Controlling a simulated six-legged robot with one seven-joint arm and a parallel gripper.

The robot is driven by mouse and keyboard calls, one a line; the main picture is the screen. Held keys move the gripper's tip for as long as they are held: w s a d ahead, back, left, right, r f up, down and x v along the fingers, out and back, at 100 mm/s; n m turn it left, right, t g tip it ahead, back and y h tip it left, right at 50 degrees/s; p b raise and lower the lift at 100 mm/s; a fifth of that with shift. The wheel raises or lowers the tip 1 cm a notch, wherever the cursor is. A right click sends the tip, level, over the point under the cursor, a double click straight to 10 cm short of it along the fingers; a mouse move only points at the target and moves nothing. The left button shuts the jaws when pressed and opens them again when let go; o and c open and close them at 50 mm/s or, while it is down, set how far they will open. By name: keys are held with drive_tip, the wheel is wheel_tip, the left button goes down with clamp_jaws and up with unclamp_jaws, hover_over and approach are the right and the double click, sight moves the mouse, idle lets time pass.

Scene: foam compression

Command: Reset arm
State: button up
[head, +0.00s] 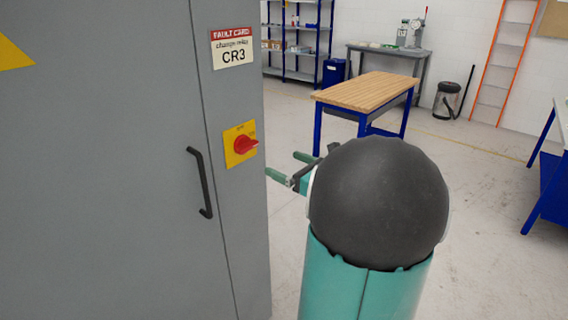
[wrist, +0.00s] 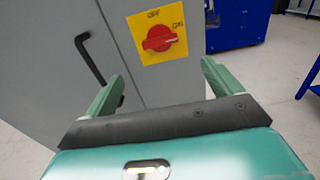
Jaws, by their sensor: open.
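My gripper (wrist: 160,90) is open and empty in the wrist view, its two green fingers spread apart. In the head view my gripper (head: 288,168) shows partly behind my arm, to the right of the grey cabinet's edge. The grey cabinet (head: 100,180) fills the left side, its door closed. A red rotary switch (head: 246,145) on a yellow plate sits on the cabinet. In the wrist view the red switch (wrist: 159,38) lies ahead of the fingers, with "OFF" and "ON" marked above it. The gripper does not appear to touch the switch.
A black door handle (head: 201,182) is left of the switch. A card reading "CR3" (head: 232,50) hangs above it. A wooden-topped workbench (head: 368,90) stands behind my arm. Shelves, an orange ladder (head: 508,60) and a blue bench are farther off.

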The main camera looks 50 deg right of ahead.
idle(0.4)
drive_tip(key=a+f+n+g+y, duration=0.1)
drive_tip(key=a+n+g+y, duration=0.3)
drive_tip(key=a+n, duration=0.8)
drive_tip(key=a+f+n+g+y, duration=0.2)
drive_tip(key=a+n+g, duration=0.4)
drive_tip(key=a, duration=1.2)
drive_tip(key=s+a+n+g+h, duration=0.1)
drive_tip(key=s+a+n+h, duration=0.2)
drive_tip(key=n, duration=0.6)
drive_tip(key=s+a+f+n+g+h, duration=0.1)
drive_tip(key=s+a+n+h, duration=0.2)
drive_tip(key=s+n, duration=0.5)
drive_tip(key=shift+a+n+h, duration=0.3)
drive_tip(key=shift+a+n, duration=0.1)
drive_tip(key=shift+a, duration=0.15)
drive_tip(key=shift+s, duration=0.15)
